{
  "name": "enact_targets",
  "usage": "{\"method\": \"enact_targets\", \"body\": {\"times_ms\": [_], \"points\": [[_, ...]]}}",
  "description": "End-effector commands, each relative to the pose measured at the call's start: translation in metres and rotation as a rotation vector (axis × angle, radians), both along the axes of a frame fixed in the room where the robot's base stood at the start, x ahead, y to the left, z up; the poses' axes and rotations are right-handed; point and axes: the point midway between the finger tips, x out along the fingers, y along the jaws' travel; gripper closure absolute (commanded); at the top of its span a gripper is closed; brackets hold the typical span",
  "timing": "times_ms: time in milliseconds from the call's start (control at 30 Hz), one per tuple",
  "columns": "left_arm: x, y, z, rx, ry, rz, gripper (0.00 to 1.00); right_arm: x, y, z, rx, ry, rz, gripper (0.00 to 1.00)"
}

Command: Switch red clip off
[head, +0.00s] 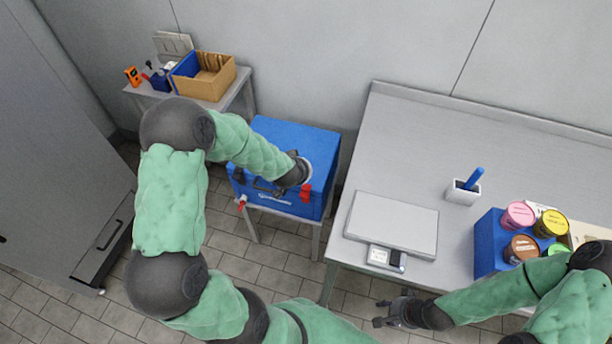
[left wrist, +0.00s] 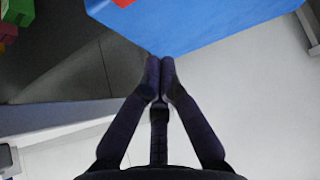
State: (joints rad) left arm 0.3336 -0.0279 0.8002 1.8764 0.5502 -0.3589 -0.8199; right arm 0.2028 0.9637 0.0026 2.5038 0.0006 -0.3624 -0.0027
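A blue box (head: 285,150) stands on a small grey stand. A red clip (head: 306,192) is on its front face near the right corner. A second red piece (head: 241,203) sticks out at the lower left of the front. My left gripper (head: 262,186) is at the front of the box, left of the right-hand clip; its fingers are partly hidden by the arm. In the left wrist view its fingertips (left wrist: 160,70) are together with nothing between them, and a red patch (left wrist: 123,3) shows on blue at the top edge. My right gripper (head: 380,313) is open and empty.
A grey table (head: 460,150) at right bears a scale (head: 392,224), a white cup (head: 463,192) with a blue object and a blue holder (head: 487,240) with several tubs. A side table at back left holds a cardboard box (head: 220,80).

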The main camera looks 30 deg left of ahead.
Motion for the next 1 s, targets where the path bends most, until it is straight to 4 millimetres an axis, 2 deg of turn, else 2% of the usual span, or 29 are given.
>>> {"method": "enact_targets", "body": {"times_ms": [167, 400, 733, 1000], "points": [[0.009, 0.002, -0.015, 0.0, 0.001, 0.0, 1.0, 0.0, 0.0, -0.008, 0.0, -0.001, 0.0, 0.6], [0.034, 0.008, -0.048, -0.001, 0.002, 0.001, 1.0, 0.0, 0.0, -0.027, 0.0, -0.001, 0.0, 0.6], [0.061, 0.015, -0.082, -0.001, 0.001, 0.001, 1.0, 0.0, 0.0, -0.044, 0.0, -0.001, 0.0, 0.6], [0.038, 0.009, -0.079, -0.001, 0.0, -0.001, 1.0, 0.0, 0.0, -0.053, 0.0, -0.001, 0.0, 0.6]]}}
